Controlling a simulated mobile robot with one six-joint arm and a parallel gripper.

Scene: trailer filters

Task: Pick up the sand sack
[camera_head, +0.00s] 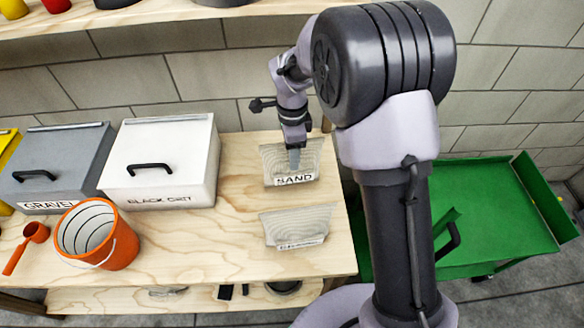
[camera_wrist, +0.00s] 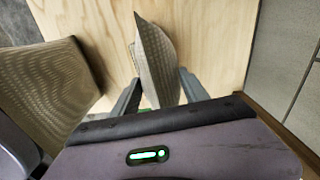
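The sand sack (camera_head: 305,158), a pale sack with a white SAND label, stands on the wooden table near its back right edge. My gripper (camera_head: 294,158) points down at it. In the wrist view the sand sack (camera_wrist: 155,60) is between my two fingers (camera_wrist: 160,85), which are spread on either side of it. The fingers look apart rather than clamped, though contact with the sack is hard to judge. The sack still appears to rest on the table.
A second pale sack (camera_head: 297,228) stands nearer the front; it also shows in the wrist view (camera_wrist: 50,90). An orange bucket (camera_head: 95,235), a scoop (camera_head: 28,245), a white bin (camera_head: 160,165) and a grey bin (camera_head: 60,165) are left. A green cart (camera_head: 490,205) is right.

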